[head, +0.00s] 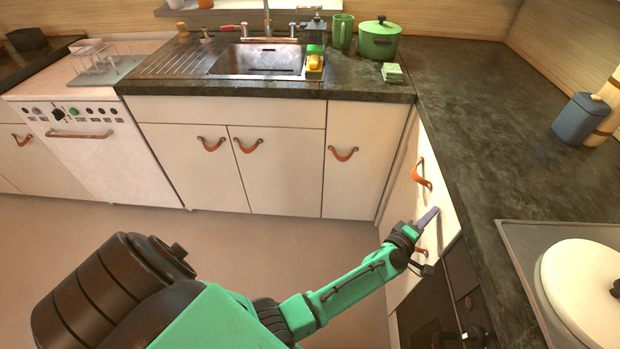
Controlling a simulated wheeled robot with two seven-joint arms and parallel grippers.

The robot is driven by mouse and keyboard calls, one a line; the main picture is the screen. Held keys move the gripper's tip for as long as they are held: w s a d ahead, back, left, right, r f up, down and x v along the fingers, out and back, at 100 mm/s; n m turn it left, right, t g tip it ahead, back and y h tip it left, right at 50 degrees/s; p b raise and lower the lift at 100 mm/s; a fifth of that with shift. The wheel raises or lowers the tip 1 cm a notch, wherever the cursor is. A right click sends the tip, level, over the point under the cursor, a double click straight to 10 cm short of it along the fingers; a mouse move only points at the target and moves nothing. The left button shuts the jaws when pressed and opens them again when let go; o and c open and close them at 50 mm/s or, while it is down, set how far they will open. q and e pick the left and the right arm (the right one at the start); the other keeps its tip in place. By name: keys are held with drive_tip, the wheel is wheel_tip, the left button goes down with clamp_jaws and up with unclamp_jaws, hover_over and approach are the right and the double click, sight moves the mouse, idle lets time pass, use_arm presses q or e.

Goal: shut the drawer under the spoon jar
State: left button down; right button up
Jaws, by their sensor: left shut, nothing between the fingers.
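A blue-grey jar (574,121) stands on the right-hand counter, with pale wooden pieces beside or in it; I cannot make out spoons. Below this counter is a cream front (436,190) with an orange-brown leather pull (421,173). A second pull (420,251) shows lower down, partly behind my gripper. How far any drawer stands out is hard to tell from this angle. My left gripper (430,216) is shut and empty, with its grey-purple fingers close against the cream front, below the upper pull. Contact cannot be made out. My right gripper cannot be made out.
The dark counter edge (466,215) runs just above my left gripper. A hob (522,262) with a white-lidded pot (585,295) is at the lower right, above a dark oven front (432,305). A sink (262,60) is at the back. The floor (270,240) is clear.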

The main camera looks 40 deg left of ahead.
use_arm(q)
drive_tip(key=shift+w+d+r, duration=0.15)
drive_tip(key=shift+w+d, duration=0.15)
drive_tip(key=shift+d, duration=0.15)
drive_tip(key=shift+d+r, duration=0.1)
drive_tip(key=shift+r, duration=0.05)
idle(0.3)
